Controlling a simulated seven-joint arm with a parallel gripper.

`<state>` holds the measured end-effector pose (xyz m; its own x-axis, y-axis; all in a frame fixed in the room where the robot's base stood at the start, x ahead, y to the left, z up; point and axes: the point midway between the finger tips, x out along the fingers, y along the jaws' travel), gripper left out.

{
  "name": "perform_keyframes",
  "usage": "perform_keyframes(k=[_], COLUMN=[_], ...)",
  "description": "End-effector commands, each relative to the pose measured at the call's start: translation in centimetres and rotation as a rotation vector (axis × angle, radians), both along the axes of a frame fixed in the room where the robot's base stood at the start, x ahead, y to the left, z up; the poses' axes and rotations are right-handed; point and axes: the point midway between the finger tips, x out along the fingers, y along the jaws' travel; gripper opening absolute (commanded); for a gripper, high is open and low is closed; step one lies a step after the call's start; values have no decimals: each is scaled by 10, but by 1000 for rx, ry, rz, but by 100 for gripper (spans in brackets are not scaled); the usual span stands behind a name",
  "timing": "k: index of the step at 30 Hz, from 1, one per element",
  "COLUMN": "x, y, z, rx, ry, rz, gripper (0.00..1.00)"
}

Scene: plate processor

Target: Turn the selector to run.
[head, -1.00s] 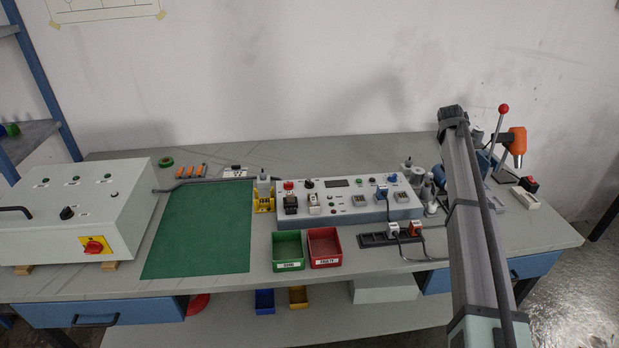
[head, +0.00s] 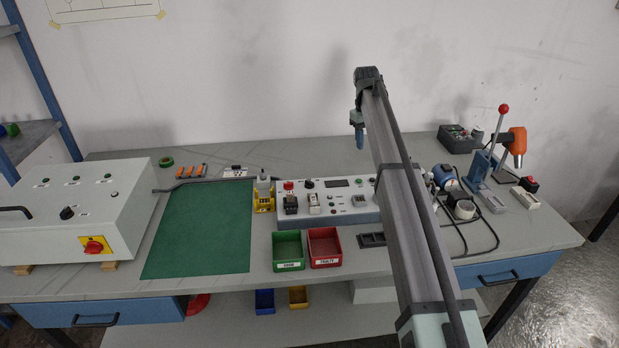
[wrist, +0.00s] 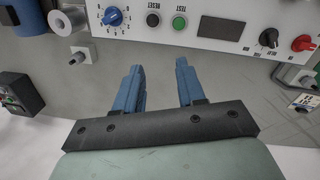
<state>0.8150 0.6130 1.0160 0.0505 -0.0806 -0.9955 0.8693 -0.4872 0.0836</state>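A black knob (head: 309,184) sits on the grey control panel (head: 372,218), next to a red knob (head: 289,186). The black knob (wrist: 269,38) shows at the right of the wrist view, beside the red knob (wrist: 303,43). Another black knob (head: 67,213) is on the white cabinet (head: 130,205) at the left. I cannot read which one is the selector or where either points. My gripper (head: 360,146) hangs above the rear of the panel. In the wrist view my gripper (wrist: 159,66) is open and empty, its blue fingers apart, below the green TEST button (wrist: 180,23).
A blue dial (wrist: 112,16) is at the panel's other end in the wrist view. Green (head: 276,250) and red (head: 311,245) bins stand in front of the panel. A yellow fixture (head: 263,202) is at its left. The green mat (head: 200,230) is clear.

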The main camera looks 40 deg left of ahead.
Motion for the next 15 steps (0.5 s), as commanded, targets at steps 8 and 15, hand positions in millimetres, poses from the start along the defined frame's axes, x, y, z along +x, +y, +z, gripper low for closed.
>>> perform_keyframes(k=[8, 15], x=[-119, -154], y=[89, 111], z=[20, 24], rx=[52, 68], ry=[51, 67], rz=[325, 425], gripper=[39, 39])
